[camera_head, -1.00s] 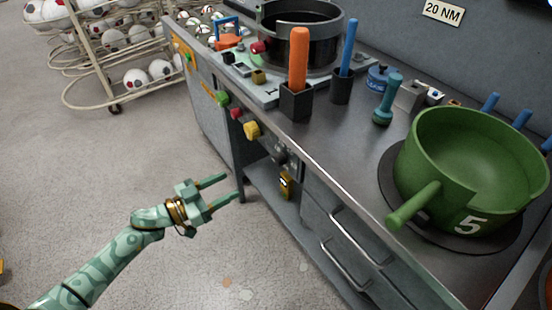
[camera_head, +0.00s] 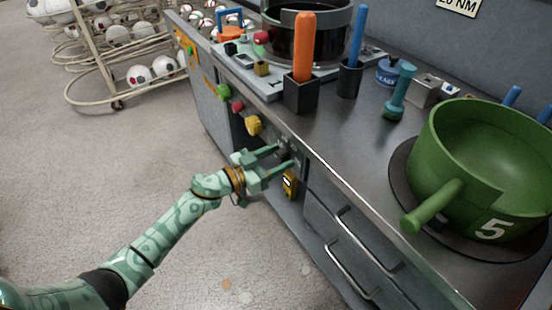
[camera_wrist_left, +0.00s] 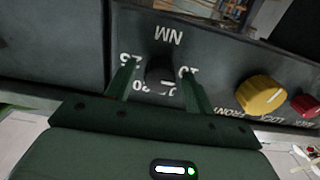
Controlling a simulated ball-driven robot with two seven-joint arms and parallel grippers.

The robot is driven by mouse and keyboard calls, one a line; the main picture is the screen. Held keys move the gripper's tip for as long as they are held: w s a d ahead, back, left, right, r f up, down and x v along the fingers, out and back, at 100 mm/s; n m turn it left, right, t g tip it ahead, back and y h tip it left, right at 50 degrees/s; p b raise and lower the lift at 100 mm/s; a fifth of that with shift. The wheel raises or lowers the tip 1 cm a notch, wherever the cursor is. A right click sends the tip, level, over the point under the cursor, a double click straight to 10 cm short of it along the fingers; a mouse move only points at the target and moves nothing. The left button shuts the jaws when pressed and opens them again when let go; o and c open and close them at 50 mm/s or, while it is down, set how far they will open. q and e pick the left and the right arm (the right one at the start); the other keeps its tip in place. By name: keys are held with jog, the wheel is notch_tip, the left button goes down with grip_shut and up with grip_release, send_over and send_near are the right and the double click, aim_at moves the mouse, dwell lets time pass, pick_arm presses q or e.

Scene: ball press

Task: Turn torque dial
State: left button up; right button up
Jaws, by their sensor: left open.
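The torque dial (camera_wrist_left: 160,70) is a small black knob on the dark front panel, ringed by white numbers and the letters NM, in the left wrist view. My left gripper (camera_head: 284,156) is open at the panel. Its two fingers (camera_wrist_left: 158,68) stand on either side of the dial in the left wrist view; I cannot tell whether they touch it. A sign (camera_head: 458,5) with NM on it is cut off at the top. My right gripper is not in view.
A yellow knob (camera_wrist_left: 261,95) and a red knob (camera_wrist_left: 304,105) sit beside the dial. A yellow handheld device (camera_head: 289,184) hangs below my gripper. Drawer handles (camera_head: 352,238) stick out to the right. A green pot (camera_head: 470,170) stands on the counter.

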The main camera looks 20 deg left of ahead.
pick_arm(q)
jog(key=c, duration=1)
